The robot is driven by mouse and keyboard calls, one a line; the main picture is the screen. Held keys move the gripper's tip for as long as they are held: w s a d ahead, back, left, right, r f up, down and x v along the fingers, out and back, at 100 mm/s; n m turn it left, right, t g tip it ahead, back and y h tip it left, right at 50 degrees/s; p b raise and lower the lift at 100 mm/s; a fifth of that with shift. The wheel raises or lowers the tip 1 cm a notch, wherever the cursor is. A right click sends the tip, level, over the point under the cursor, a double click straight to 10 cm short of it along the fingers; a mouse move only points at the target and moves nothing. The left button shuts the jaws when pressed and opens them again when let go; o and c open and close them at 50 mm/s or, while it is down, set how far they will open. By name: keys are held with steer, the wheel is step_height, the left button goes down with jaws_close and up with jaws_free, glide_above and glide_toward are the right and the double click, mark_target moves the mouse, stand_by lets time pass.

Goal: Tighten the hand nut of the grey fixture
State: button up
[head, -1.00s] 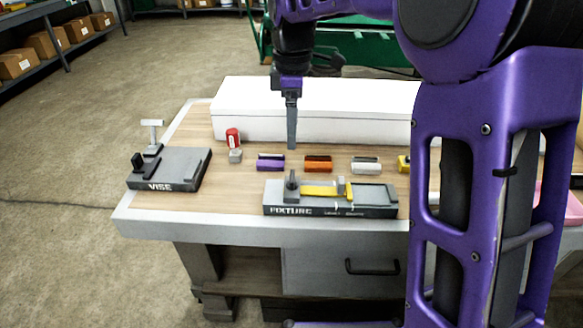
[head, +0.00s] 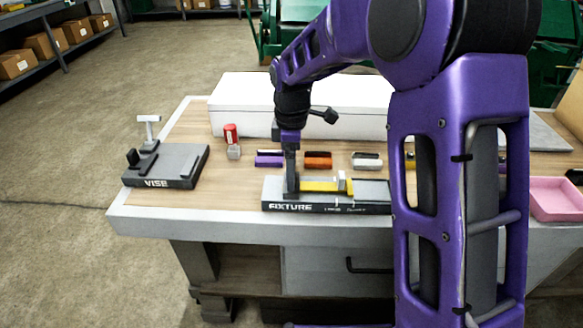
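The grey fixture (head: 340,209), lettered FIXTURE, lies near the front edge of the workbench with a yellow bar (head: 320,186) along its top. My gripper (head: 291,188) points straight down at the left end of the fixture, at the spot of its upright hand nut. The fingers hide the nut, so I cannot tell whether they touch it or are closed around it.
A vise (head: 165,166) stands at the bench's left. A red-topped item (head: 231,136) and purple, orange and light-grey blocks (head: 367,162) stand behind the fixture. A long white box (head: 240,104) lies farther back. A pink tray (head: 556,198) is at right. Bare wood (head: 232,184) lies between vise and fixture.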

steer(key=shift+c, duration=0.3)
steer(key=c, duration=1.3)
steer(key=shift+m, duration=0.4)
steer(key=m+p, duration=0.2)
steer(key=m, duration=0.1)
steer(key=shift+r+m, duration=0.1)
steer(key=shift+m, duration=0.3)
steer(key=m+p, duration=0.1)
steer(key=m, duration=0.3)
steer(key=shift+m, duration=0.3)
steer(key=m+p, duration=0.1)
steer(key=m, duration=0.3)
steer(key=m+p, duration=0.1)
steer(key=m, duration=0.3)
steer(key=shift+m, duration=0.3)
